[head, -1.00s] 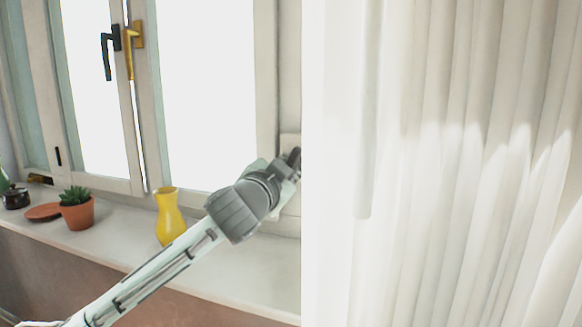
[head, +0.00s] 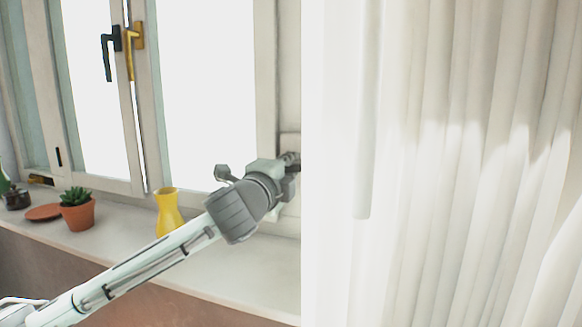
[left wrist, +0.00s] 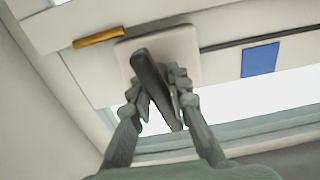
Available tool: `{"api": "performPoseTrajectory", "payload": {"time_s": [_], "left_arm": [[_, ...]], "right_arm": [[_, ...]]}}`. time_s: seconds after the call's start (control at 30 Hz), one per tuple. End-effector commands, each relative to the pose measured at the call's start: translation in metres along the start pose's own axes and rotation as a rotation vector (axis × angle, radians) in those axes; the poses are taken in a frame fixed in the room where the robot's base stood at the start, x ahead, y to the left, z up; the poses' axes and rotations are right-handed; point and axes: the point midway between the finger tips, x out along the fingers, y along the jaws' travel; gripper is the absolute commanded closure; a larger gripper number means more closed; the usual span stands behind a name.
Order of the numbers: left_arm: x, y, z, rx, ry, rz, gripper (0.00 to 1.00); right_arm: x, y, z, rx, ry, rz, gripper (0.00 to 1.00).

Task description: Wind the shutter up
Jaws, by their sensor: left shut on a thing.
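My left gripper (head: 288,168) is beside the window frame, at the edge of the white curtain. In the left wrist view its two fingers (left wrist: 158,84) are shut on a dark crank handle (left wrist: 152,76), which slants between them. The handle is set against a pale mounting plate (left wrist: 186,50) on the wall. In the head view my gripper and the curtain edge hide most of the handle. I cannot make out the shutter itself; the window panes (head: 205,90) show bright white. My right gripper is not in view.
A yellow vase (head: 168,212) stands on the sill (head: 235,270) behind my left forearm. A potted succulent (head: 77,210) and a terracotta saucer (head: 43,212) are farther left. White curtains (head: 440,200) fill the right half. Window handles, dark (head: 108,50) and yellow (head: 131,50), are above.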

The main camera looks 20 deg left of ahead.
Motion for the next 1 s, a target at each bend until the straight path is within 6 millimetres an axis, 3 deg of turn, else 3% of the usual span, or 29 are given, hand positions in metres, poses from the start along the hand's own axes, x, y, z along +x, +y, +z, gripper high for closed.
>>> {"api": "performPoseTrajectory", "payload": {"time_s": [0.03,0.4,1.0], "left_arm": [[-0.0009,0.0083,-0.0034,0.039,0.007,0.016,1.00],[-0.0006,0.0087,-0.0020,0.262,0.007,0.018,1.00],[-0.0002,0.0100,-0.0011,0.334,0.006,0.020,1.00]], "right_arm": [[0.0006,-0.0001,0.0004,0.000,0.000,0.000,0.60],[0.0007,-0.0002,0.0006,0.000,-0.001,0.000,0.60],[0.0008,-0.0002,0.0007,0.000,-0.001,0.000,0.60]]}}
